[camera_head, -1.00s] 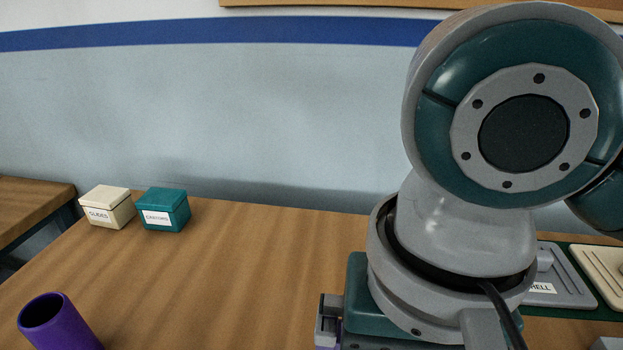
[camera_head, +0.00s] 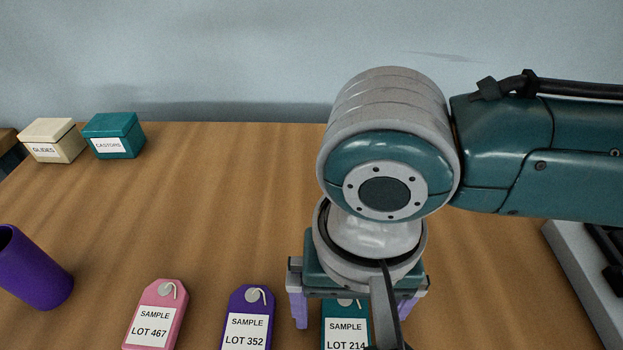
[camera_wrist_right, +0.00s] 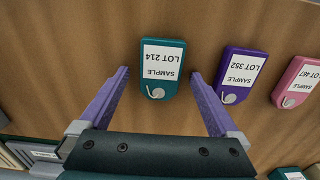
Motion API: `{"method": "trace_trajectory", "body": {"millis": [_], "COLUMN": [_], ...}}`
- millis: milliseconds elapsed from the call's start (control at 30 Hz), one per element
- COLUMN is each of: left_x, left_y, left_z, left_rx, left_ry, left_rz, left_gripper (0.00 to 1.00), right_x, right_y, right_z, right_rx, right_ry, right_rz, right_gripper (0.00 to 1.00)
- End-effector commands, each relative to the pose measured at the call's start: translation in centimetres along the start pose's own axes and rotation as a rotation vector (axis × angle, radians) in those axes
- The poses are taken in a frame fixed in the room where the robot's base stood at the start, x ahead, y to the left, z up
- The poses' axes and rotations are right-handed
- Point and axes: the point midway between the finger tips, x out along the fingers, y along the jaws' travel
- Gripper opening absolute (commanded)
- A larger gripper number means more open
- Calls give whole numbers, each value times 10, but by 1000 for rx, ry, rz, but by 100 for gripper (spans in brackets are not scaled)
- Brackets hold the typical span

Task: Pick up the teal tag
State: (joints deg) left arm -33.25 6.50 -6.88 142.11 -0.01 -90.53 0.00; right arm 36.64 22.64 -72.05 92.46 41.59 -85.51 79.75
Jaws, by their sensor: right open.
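The teal tag (camera_head: 345,325), labelled SAMPLE LOT 214, lies on the wooden table, partly hidden by my right gripper in the head view. In the right wrist view the teal tag (camera_wrist_right: 161,84) shows whole, lying ahead of and between the lines of the fingers. My right gripper (camera_head: 352,312) is over the tag with its purple fingers spread wide. In the right wrist view the right gripper (camera_wrist_right: 159,80) is open and empty. My left gripper is not in view.
A purple tag (camera_head: 248,318), LOT 352, lies just left of the teal one, and a pink tag (camera_head: 156,315), LOT 467, farther left. A purple cup (camera_head: 35,268), a cream box (camera_head: 52,140) and a teal box (camera_head: 114,135) stand at left. The table's middle back is clear.

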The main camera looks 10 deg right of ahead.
Motion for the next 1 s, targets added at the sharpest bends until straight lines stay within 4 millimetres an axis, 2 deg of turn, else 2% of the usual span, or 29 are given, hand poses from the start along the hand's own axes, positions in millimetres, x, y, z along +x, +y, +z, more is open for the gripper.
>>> {"method": "trace_trajectory", "body": {"millis": [67, 833, 1000], "left_x": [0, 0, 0], "left_y": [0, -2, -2], "left_z": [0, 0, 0], "left_rx": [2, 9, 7], "left_ry": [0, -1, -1], "left_rz": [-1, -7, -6], "left_gripper": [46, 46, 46], "right_x": [0, -1, -1], "right_y": [0, 0, 0], "right_z": [0, 0, 0], "right_rx": [0, 0, 0], "right_ry": [0, -1, 0], "right_rz": [0, 0, 0], "right_gripper": [96, 10, 7]}}
